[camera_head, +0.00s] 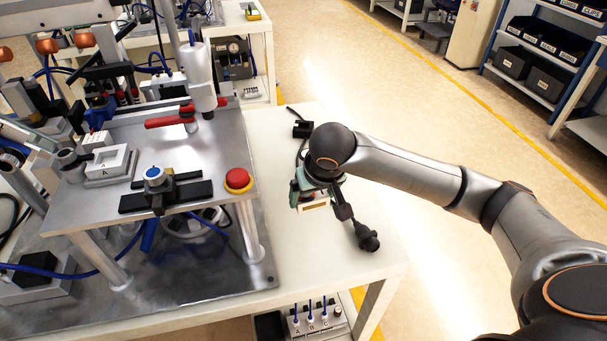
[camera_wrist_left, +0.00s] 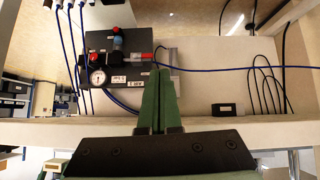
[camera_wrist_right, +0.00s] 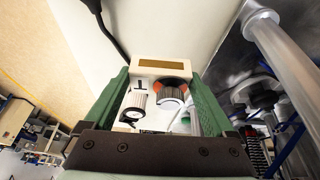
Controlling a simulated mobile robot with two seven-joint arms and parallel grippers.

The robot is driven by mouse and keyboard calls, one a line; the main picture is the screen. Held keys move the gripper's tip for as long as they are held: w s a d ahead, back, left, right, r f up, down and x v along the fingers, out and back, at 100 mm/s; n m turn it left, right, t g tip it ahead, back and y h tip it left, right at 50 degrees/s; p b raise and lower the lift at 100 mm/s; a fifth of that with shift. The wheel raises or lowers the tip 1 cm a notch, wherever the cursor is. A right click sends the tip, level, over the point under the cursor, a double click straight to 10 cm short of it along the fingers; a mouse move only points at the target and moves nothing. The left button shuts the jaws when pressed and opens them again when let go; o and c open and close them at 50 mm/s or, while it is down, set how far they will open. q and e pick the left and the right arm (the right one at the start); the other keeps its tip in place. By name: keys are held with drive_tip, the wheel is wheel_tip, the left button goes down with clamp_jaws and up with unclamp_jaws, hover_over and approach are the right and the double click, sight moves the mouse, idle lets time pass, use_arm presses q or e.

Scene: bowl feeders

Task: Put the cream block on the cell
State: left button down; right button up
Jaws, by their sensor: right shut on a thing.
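My right gripper (camera_head: 310,196) is over the white table (camera_head: 345,275), to the right of the cell. It is shut on the cream block (camera_head: 316,205), seen with a brown strip on its face. In the right wrist view the cream block (camera_wrist_right: 146,74) sits between the green fingers of my right gripper (camera_wrist_right: 158,85), with its brown strip and two knobs facing the camera. The cell's raised metal plate (camera_head: 205,150) is at the left of the head view. My left gripper (camera_wrist_left: 160,90) is shut and empty in its wrist view, and is not seen in the head view.
On the plate are a red button (camera_head: 238,180), a white fixture marked A (camera_head: 108,165), a black clamp with a blue knob (camera_head: 155,175) and a red-handled post (camera_head: 200,80). A black cable (camera_head: 303,130) lies behind my right gripper. The table front is clear.

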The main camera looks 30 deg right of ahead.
sight(316, 194)
drive_tip(key=shift+w+d+r+m, duration=0.3)
drive_tip(key=shift+w+d+r, duration=0.25)
drive_tip(key=shift+w+r, duration=0.25)
drive_tip(key=shift+f+b, duration=0.2)
drive_tip(key=shift+b, duration=0.15)
wheel_tip(316, 194, down, 4)
drive_tip(key=shift+w+d+f+b, duration=0.1)
drive_tip(key=shift+f+b, duration=0.1)
drive_tip(key=shift+b, duration=0.15)
wheel_tip(316, 194, down, 4)
drive_tip(key=shift+r+b, duration=0.1)
drive_tip(key=shift+b, duration=0.25)
drive_tip(key=shift+f, duration=0.5)
use_arm(q)
drive_tip(key=shift+w+d+f, duration=0.5)
drive_tip(key=shift+f, duration=0.15)
use_arm(e)
drive_tip(key=o, duration=1.3)
drive_tip(key=shift+f, duration=0.1)
drive_tip(key=shift+c, duration=0.2)
